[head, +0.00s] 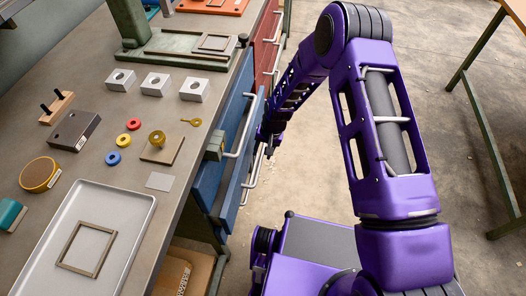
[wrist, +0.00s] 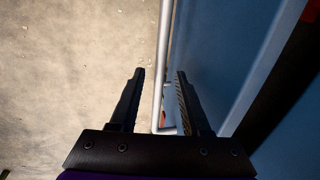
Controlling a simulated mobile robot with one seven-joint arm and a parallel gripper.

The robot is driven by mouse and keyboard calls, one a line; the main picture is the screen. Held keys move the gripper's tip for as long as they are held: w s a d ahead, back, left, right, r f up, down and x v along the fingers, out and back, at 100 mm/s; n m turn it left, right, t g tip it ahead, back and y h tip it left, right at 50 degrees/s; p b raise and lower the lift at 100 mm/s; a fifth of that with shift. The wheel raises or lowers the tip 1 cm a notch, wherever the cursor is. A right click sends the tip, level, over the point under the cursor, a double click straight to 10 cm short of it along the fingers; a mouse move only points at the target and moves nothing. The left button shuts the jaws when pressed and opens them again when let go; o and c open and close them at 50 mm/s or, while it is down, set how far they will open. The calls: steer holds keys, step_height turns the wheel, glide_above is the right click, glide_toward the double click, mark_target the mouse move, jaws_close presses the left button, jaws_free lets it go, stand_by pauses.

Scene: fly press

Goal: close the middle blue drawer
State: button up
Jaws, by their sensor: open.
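The middle blue drawer (head: 238,165) stands out from the bench front below the top blue drawer (head: 210,178). Its bar handle (head: 254,174) runs along its front. In the wrist view the blue drawer front (wrist: 225,60) fills the right side, and the bar handle (wrist: 164,65) runs lengthwise between my fingers. My gripper (wrist: 160,75) is open, with one finger on each side of the bar and a gap to it visible. Contact with the drawer front cannot be told. In the head view my gripper (head: 268,148) is small and partly hidden beside the drawer.
The workbench (head: 110,180) holds a grey tray (head: 95,190), several metal blocks and a green press (head: 130,25). Red drawers (head: 266,45) lie farther along. A cardboard box (head: 185,268) sits below. Bare floor (head: 300,165) is open to the right of the drawers.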

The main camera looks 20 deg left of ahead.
steer(key=d+r+p, duration=0.1)
steer(key=r, duration=0.7)
steer(key=d+r+p, duration=0.1)
steer(key=d+r, duration=0.1)
steer(key=r, duration=0.7)
steer(key=shift+d, duration=0.25)
steer(key=shift+w, duration=0.1)
